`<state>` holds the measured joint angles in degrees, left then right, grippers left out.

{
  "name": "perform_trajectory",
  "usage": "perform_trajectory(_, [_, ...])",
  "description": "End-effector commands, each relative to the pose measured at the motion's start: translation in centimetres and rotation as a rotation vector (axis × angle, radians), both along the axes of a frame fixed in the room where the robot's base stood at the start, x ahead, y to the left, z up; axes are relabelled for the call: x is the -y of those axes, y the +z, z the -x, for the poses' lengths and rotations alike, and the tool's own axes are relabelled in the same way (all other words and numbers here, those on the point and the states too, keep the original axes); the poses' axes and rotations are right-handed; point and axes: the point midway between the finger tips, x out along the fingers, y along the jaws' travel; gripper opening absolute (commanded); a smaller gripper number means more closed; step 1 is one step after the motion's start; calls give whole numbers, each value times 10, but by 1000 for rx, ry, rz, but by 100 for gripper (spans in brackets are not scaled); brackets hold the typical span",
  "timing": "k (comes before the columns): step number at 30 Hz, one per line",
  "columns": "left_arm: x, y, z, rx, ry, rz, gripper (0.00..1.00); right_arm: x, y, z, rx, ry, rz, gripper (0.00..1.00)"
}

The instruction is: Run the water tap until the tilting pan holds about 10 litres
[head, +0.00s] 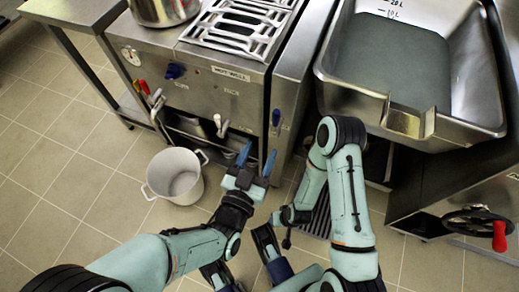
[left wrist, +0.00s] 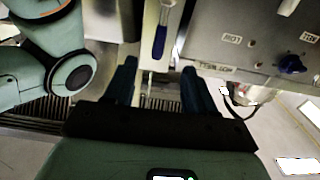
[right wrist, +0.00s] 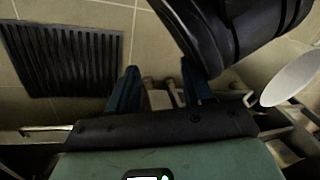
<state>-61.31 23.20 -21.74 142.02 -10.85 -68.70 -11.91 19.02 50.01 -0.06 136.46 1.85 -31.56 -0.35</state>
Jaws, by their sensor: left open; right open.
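The tilting pan (head: 480,85) is a steel basin at the upper right, with 20 L and 10 L marks on its far wall. Its flat grey floor area shows; I cannot tell if water covers it. A blue-handled lever (head: 276,118) is on the narrow steel panel left of the pan. This blue lever (left wrist: 161,38) also shows in the left wrist view, ahead of and between the fingers, apart from them. My left gripper (head: 257,160) is open and empty, below the lever. My right gripper (right wrist: 160,88) is open and empty, low over the floor.
A cooker (head: 215,85) with a grate and a steel pot (head: 165,10) stands left of the panel. A white pot (head: 174,178) sits on the floor. A red-handled crank wheel (head: 478,222) is at the lower right. A floor drain (right wrist: 65,60) lies below.

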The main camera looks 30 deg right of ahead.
Motion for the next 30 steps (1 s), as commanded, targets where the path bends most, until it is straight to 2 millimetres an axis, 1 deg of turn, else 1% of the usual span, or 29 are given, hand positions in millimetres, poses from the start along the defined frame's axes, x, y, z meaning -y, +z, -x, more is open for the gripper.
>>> perform_trajectory(5, [10,3,-6,8,-3,3,55,0,2,-1,4,-1,1,51])
perform_trajectory(17, [46,2,-37,3,-3,1,55,0,3,-3,10,0,1,51])
perform_trajectory(24, [65,1,-55,3,-1,2,55,2,-11,11,-36,-3,-1,51])
perform_trajectory(30, [76,1,-64,3,-2,2,55,3,-16,19,-64,-5,-2,51])
